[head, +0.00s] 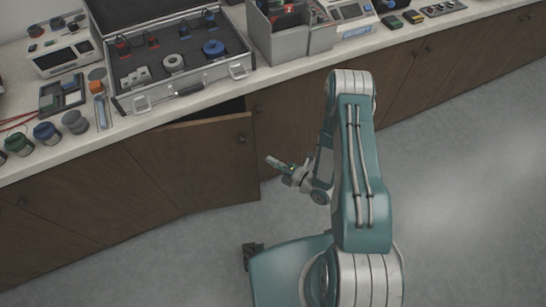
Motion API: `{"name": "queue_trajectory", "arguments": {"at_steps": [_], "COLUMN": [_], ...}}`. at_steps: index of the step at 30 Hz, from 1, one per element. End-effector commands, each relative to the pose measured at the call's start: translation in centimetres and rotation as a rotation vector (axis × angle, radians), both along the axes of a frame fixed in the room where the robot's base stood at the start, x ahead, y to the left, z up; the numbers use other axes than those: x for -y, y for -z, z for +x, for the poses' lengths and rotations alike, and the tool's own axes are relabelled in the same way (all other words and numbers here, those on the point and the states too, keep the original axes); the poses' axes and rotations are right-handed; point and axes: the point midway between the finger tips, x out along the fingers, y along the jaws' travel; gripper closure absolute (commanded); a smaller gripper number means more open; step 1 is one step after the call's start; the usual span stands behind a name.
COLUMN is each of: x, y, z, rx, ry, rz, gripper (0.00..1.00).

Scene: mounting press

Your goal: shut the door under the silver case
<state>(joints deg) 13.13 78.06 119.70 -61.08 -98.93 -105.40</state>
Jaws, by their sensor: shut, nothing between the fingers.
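The silver case (181,92) lies open on the countertop, with foam, tools and rolls inside. Under it, a brown cabinet door (196,163) stands ajar, its right edge swung out from the cabinet front. A dark gap shows above the door's top edge. A small dark knob (241,138) sits near its upper right corner. My gripper (272,161) is shut and empty, just right of the door's free edge and apart from it in the picture. How far it is from the door in depth I cannot tell.
The light countertop (141,123) runs above closed brown doors (397,88) to the right. Jars (47,133) and a gauge box (62,56) stand left of the case, and a grey machine (289,36) stands right. The grey floor (470,170) is clear.

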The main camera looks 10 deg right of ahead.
Motion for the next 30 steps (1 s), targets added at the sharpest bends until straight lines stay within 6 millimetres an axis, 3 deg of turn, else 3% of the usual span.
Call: {"name": "queue_trajectory", "arguments": {"at_steps": [12, 20, 30], "x": [-5.6, -5.4, -5.4], "y": [-0.1, 0.0, 0.0], "z": [5.4, 8.6, 9.0], "rx": [0.004, 0.002, -0.001], "ry": [-0.002, 0.0, 0.0], "rz": [-0.003, -0.002, -0.002], "gripper": [1.0, 1.0, 1.0]}}
